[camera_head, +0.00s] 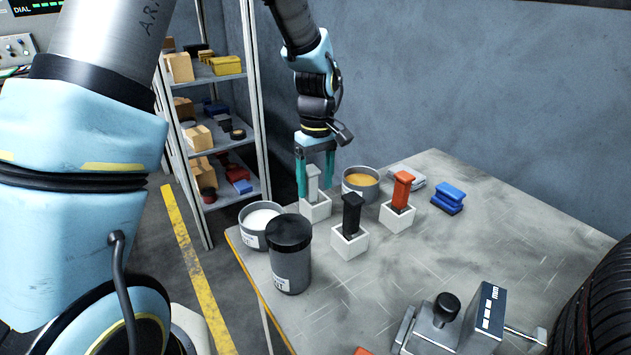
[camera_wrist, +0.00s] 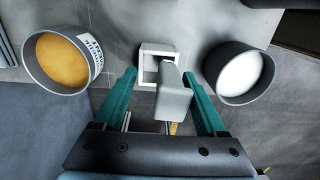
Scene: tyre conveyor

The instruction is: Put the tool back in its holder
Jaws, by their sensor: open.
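A grey-handled tool (camera_head: 313,184) stands upright in a white square holder (camera_head: 316,209) near the table's far left edge. My gripper (camera_head: 316,180) is open, with one teal finger on each side of the grey handle. In the wrist view the grey tool (camera_wrist: 173,98) lies between the open fingers of my gripper (camera_wrist: 165,85), with a gap on both sides. Its white holder (camera_wrist: 147,56) shows just beyond. A black-handled tool (camera_head: 351,212) stands in a white holder (camera_head: 349,242), and an orange-handled tool (camera_head: 402,190) stands in another (camera_head: 397,217).
A tin of orange stuff (camera_head: 361,182) and a tin of white stuff (camera_head: 262,222) flank the grey tool's holder. A dark lidded jar (camera_head: 289,255) stands in front. A blue block (camera_head: 449,197) lies at right. A metal device (camera_head: 450,325) and a tyre (camera_head: 600,310) are nearer. The table's middle is clear.

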